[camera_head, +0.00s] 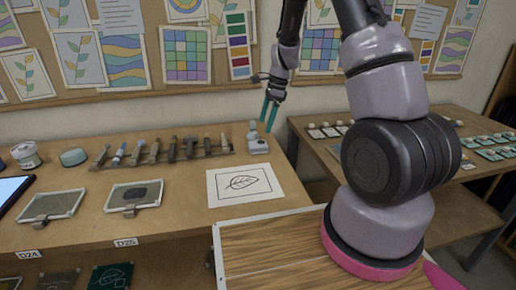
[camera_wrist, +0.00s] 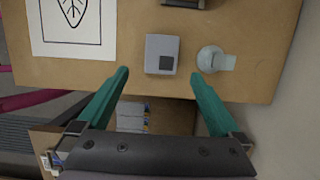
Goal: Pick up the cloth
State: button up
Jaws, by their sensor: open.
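I cannot make out a thing that is clearly the cloth in either view. My gripper (camera_head: 270,114) is open and empty, with its teal fingers pointing down above the right end of the long table. In the wrist view my gripper (camera_wrist: 160,74) has its fingertips apart near the table's edge. A small pale grey block with a dark square (camera_wrist: 162,53) lies just beyond the fingertips, between their lines. Beside it on the right is a round pale bottle or jar (camera_wrist: 211,59), which also shows in the head view (camera_head: 253,133).
A paper with a leaf drawing (camera_head: 244,183) lies on the long table (camera_head: 175,205). Several tools rest in a rack (camera_head: 165,155) behind two framed panes (camera_head: 135,196). A second table (camera_head: 330,152) with small cards stands to the right, across a gap.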

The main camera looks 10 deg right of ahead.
aim_at(258, 144)
jog(key=x, duration=0.9)
jog(key=shift+w, duration=0.15)
jog(key=c, duration=1.4)
notch_tip(258, 144, up, 10)
jog(key=shift+r, duration=0.1)
